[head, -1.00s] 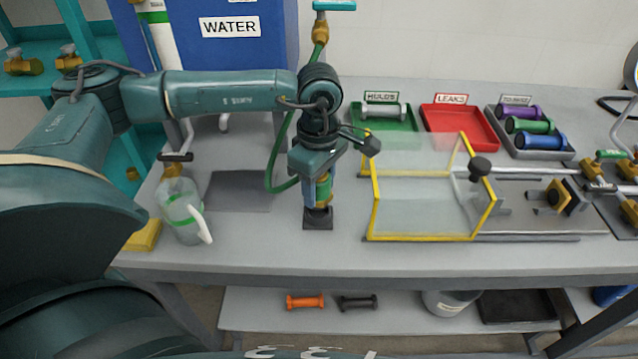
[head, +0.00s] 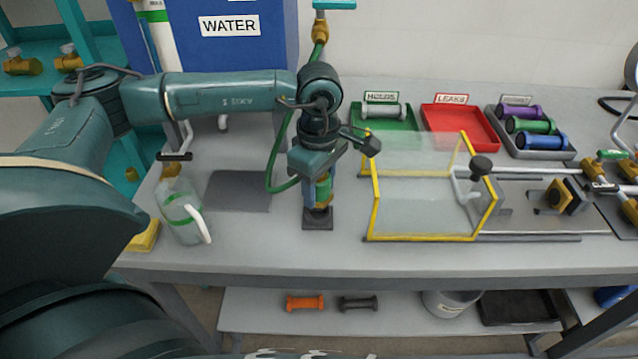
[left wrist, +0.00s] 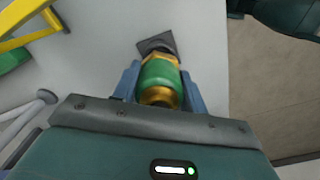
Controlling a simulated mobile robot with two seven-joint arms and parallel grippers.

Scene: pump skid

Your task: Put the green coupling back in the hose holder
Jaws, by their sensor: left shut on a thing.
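The green coupling (head: 323,188) with brass ends is upright at the end of the green hose (head: 279,165). It also shows in the left wrist view (left wrist: 160,78), between the two blue fingers. My left gripper (head: 317,195) is shut on it, pointing down. The hose holder (head: 318,222), a small dark square block on the bench, is directly below the coupling. The coupling's lower end meets or is just over the holder; I cannot tell how deep it sits. It also shows in the left wrist view (left wrist: 157,43). My right gripper is not in view.
A yellow-framed clear guard (head: 372,210) stands close on the right. A clear jug (head: 182,213) stands on the left. Green (head: 411,124), red (head: 490,140) and dark (head: 568,154) trays are at the back. The bench front is clear.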

